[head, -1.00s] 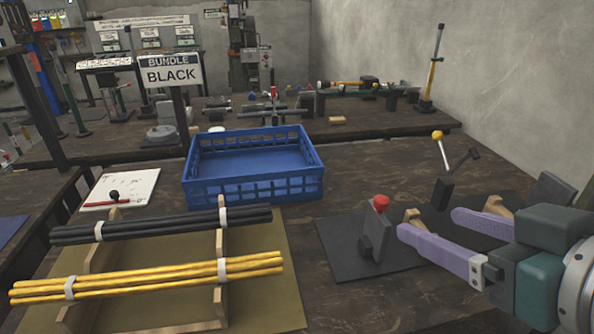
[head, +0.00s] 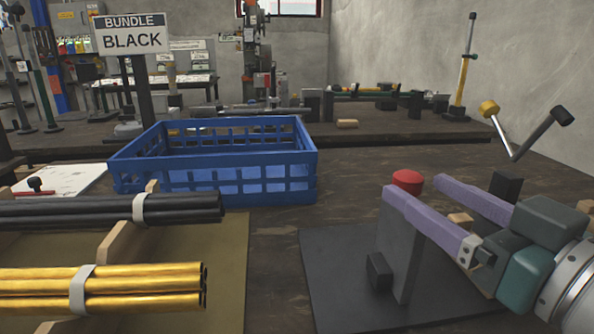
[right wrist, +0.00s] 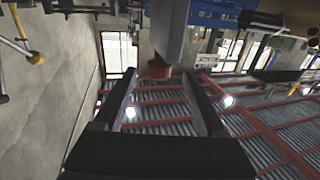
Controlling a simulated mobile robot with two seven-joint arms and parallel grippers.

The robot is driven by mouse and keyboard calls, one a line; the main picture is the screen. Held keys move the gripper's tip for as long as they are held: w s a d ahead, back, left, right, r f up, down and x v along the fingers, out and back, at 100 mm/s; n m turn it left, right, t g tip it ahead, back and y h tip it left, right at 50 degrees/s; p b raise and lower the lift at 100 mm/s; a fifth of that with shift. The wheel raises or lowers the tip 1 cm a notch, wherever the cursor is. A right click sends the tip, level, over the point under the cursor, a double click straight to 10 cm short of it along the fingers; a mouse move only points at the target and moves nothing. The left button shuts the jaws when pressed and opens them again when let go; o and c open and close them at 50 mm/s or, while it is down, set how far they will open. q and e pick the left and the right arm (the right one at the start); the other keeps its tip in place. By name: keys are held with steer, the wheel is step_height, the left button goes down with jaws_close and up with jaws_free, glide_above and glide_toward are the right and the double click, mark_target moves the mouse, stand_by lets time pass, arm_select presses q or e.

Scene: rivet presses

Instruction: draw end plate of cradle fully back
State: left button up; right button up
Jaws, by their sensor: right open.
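The end plate (head: 392,275) is an upright grey plate on a dark base mat at the right, with a red knob (head: 408,180) on top and a small black block low on its left side. My right gripper (head: 420,187) is open, its two purple fingers pointing left at the knob's height. The nearer finger covers part of the plate. In the right wrist view the red knob (right wrist: 160,70) lies between the two fingertips, with grey plate (right wrist: 168,25) beyond it. I cannot tell whether either finger touches it. The rest of the cradle is largely hidden behind my gripper. My left gripper is out of view.
A blue crate (head: 215,165) stands left of centre. Black rods (head: 100,210) and yellow rods (head: 130,288) lie bundled on a wooden rack at the left. Bare bench lies between crate and plate.

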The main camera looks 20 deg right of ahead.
steer(key=w, duration=0.7)
steer(key=shift+b, duration=0.35)
steer(key=shift+c, duration=0.3)
jaws_close()
stand_by(0.7)
